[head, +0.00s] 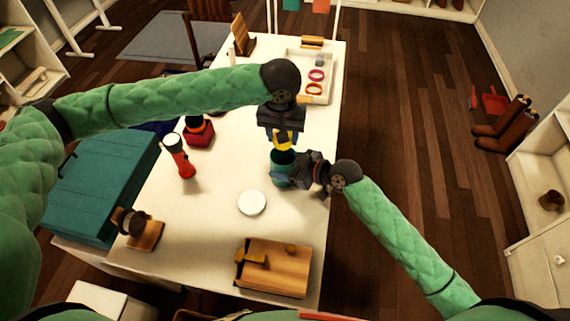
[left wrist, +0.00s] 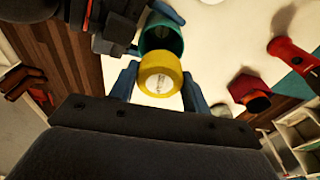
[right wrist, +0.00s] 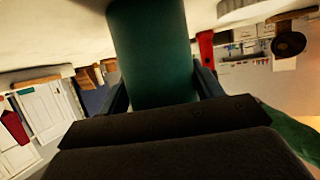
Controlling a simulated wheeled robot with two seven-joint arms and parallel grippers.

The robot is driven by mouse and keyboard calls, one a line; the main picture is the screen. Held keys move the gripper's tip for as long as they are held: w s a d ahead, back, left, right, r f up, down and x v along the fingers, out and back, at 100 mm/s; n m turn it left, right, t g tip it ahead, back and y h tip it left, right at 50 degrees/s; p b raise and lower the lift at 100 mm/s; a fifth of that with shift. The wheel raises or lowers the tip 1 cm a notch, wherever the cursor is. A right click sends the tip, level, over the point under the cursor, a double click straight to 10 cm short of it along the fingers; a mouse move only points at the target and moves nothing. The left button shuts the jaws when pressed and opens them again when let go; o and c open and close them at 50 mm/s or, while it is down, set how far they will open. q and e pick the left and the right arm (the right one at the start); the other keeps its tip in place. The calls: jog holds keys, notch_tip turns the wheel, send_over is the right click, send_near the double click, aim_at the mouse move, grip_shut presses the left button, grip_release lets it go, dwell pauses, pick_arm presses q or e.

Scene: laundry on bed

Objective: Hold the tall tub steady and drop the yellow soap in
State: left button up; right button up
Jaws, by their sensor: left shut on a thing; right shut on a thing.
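The tall tub is a dark green cylinder (head: 280,174) standing on the white table. It fills the middle of the right wrist view (right wrist: 152,55). My right gripper (head: 300,172) is shut on its side from the right; the fingers flank it in the right wrist view. The yellow soap (head: 283,141) is round with a pale label, clear in the left wrist view (left wrist: 160,74). My left gripper (head: 284,134) points down and is shut on the soap, just above the tub. In the left wrist view the tub's open rim (left wrist: 162,32) shows behind the soap, slightly offset.
A white round lid (head: 252,203) lies on the white table (head: 215,225). A wooden tray (head: 283,270) is in front; a pale tray (head: 320,92) with rings is behind.

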pick_arm(q)
jog(key=shift+f, duration=1.35)
jog(key=o, duration=1.1)
jog(key=shift+r, duration=0.1)
jog(key=r, duration=0.4)
jog(key=s+r, duration=0.1)
jog(key=r, duration=0.6)
jog(key=shift+s+a+r, duration=0.15)
jog(key=shift+s+r, duration=0.05)
jog(key=shift+r, duration=0.15)
